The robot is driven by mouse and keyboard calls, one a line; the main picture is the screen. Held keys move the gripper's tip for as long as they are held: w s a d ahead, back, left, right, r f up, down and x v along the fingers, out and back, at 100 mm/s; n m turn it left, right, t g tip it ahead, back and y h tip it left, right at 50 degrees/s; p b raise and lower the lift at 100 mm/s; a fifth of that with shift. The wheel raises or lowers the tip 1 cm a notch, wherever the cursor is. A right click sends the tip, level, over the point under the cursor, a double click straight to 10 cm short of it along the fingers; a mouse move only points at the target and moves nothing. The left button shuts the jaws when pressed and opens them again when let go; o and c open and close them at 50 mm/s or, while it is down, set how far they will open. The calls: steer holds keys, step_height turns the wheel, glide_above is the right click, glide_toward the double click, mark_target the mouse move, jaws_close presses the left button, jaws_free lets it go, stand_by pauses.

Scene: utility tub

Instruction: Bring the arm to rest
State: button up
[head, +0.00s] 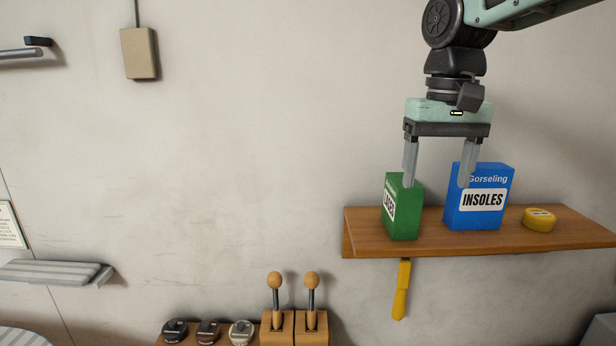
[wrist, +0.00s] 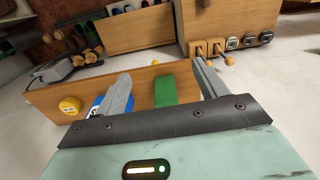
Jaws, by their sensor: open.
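My gripper (head: 438,184) points down above the wooden wall shelf (head: 365,248), with its two fingers spread apart. In the head view the left finger overlaps the top of the green box (head: 407,208) and the right finger overlaps the left part of the blue INSOLES box (head: 492,182). Whether either finger touches a box is unclear. In the wrist view the gripper (wrist: 160,82) shows nothing held, and the green box (wrist: 165,90) appears between the fingers. The blue box is mostly hidden there behind a finger.
A round yellow tin (head: 538,219) sits right of the blue box. A yellow-handled tool (head: 401,290) hangs below the shelf. A beige wall box (head: 139,53) is upper left. The wall's middle is bare.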

steer(key=s+a+f+n+b, duration=0.2)
steer(key=s+f+n+b, duration=0.1)
steer(key=s+f, duration=0.9)
steer(key=s+a+f+n+b, duration=0.3)
steer(key=s+f+b, duration=0.3)
steer(key=s+f, duration=0.5)
step_height(320, 180, down, 5)
steer(key=shift+s+a+r+n, duration=0.1)
steer(key=shift+s+a+n, duration=0.2)
steer(key=shift+n, duration=0.4)
steer(key=shift+o, duration=0.5)
